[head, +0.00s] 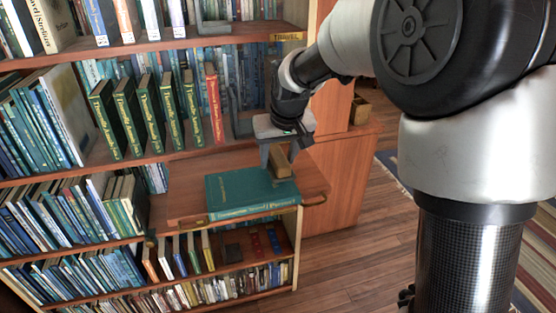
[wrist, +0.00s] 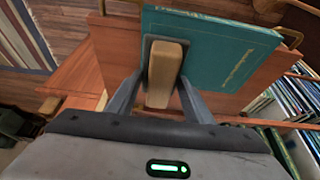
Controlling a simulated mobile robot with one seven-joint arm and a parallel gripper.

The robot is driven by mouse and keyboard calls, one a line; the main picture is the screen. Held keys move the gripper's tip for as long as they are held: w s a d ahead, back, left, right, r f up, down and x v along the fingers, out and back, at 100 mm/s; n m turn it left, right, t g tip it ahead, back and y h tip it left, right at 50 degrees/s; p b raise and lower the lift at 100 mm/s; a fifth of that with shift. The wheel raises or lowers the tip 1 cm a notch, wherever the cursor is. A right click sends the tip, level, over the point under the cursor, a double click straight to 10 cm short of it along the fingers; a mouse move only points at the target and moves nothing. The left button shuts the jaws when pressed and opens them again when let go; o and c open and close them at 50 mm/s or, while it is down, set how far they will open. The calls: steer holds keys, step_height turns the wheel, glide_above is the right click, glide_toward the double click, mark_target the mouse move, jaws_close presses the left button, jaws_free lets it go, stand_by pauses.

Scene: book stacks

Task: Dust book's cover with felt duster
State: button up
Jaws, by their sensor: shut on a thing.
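A teal book (head: 238,193) with gold lettering lies flat, cover up, on a pull-out wooden shelf board (head: 183,205). In the wrist view the teal cover (wrist: 210,48) fills the top middle. My gripper (head: 278,163) is shut on the felt duster, whose wooden block (head: 280,160) sits between the fingers. In the wrist view the block (wrist: 164,70) is held between both fingers, with a dark grey pad under it. The duster is over the right part of the cover. I cannot tell whether the pad touches the cover.
Shelves full of books stand behind and left of the board, with a row of green volumes and one red book (head: 213,105). A wooden cabinet (head: 342,180) stands at the right. Open floor lies beyond.

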steer(key=shift+r+p, duration=1.2)
steer(key=shift+r, duration=0.85)
